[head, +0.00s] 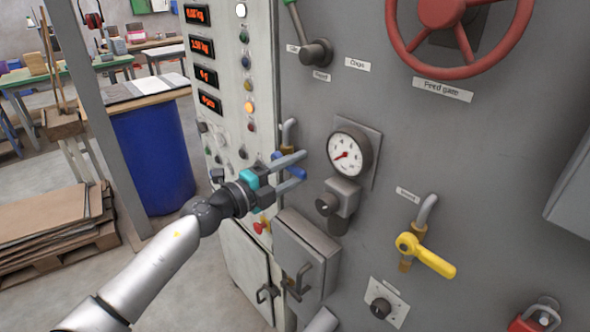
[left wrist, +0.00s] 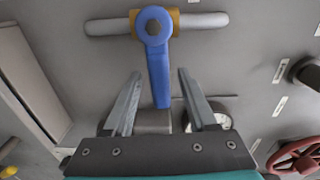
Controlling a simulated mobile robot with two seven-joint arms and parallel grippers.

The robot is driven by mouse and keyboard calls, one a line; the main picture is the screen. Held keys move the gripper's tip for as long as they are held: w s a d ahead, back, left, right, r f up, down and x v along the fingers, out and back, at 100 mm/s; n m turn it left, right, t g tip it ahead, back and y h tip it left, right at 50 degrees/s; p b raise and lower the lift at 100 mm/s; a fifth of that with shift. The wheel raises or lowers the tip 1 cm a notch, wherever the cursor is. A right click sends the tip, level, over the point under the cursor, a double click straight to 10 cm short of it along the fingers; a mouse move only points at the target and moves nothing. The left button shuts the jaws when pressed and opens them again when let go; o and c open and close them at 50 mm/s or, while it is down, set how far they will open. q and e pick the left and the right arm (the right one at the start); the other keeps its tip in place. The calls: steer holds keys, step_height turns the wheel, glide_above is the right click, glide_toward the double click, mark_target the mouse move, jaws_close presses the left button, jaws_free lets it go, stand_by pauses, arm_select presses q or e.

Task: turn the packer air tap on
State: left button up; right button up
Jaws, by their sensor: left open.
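A tap with a blue handle (head: 293,170) sits on the grey machine front, left of the pressure gauge. In the left wrist view the blue handle (left wrist: 158,65) lies across its pale pipe (left wrist: 105,26), with a brass-coloured fitting at the pivot. My left gripper (head: 302,167) is open at the tap, its two fingers on either side of the handle. The left wrist view shows the handle's free end between the open fingers (left wrist: 159,75), with a gap visible on both sides. The tap's label cannot be read. My right gripper is not in view.
The gauge (head: 349,152) and a grey knob box (head: 341,200) stick out right of the gripper. A yellow-handled tap (head: 428,256) is lower right, a red handwheel (head: 443,12) above. A grey box (head: 305,250) juts out below. A button panel (head: 232,80) is left.

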arm_select(q)
jaws_close()
stand_by(0.4)
stand_by(1.0)
